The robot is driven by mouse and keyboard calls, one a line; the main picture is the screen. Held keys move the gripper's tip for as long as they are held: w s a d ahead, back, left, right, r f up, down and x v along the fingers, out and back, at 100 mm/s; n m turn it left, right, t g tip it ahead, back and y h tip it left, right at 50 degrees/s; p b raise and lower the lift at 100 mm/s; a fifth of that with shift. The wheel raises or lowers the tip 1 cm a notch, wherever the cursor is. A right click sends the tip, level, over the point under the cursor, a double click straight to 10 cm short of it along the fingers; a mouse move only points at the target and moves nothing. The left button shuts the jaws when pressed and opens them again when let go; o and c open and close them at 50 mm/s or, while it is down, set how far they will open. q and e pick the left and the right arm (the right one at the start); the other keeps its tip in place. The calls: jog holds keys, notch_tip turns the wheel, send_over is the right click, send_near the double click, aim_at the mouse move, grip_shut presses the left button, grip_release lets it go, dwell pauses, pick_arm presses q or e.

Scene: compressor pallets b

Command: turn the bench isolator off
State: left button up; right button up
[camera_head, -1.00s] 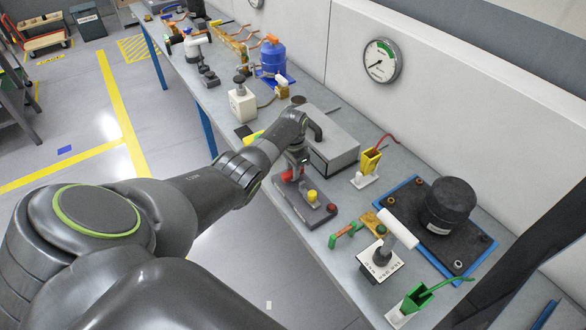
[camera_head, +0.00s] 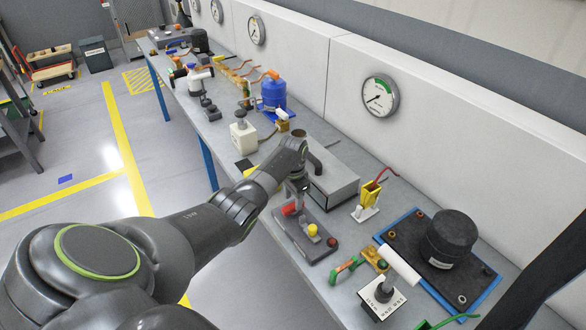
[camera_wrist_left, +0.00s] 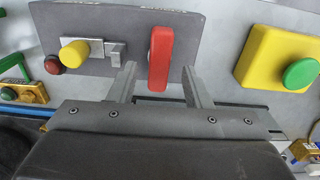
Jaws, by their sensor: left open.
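The isolator appears to be the red handle (camera_head: 290,208) on a dark grey panel (camera_head: 318,248) at the bench's front edge. The panel also carries a yellow knob (camera_head: 313,230) and a small dark red button (camera_head: 333,242). My left gripper (camera_head: 298,192) points down at the red handle and partly covers it in the head view. In the left wrist view the red handle (camera_wrist_left: 160,58) stands lengthwise between the two open fingers (camera_wrist_left: 158,78), with a gap on each side. A grey latch block (camera_wrist_left: 116,52) is left of the left finger. My right gripper is not in view.
A grey box (camera_head: 333,182) stands just behind the panel. A yellow holder (camera_head: 370,194), a green-handled valve (camera_head: 345,268), a white switch plate (camera_head: 383,298) and a black compressor (camera_head: 447,238) on a blue-edged pallet are to the right. A yellow block with a green button (camera_wrist_left: 300,72) shows in the wrist view.

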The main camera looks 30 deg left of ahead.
aim_at(293, 204)
pick_arm(q)
notch_tip(293, 204, up, 15)
jog(key=b, duration=0.2)
jog(key=shift+b, duration=0.35)
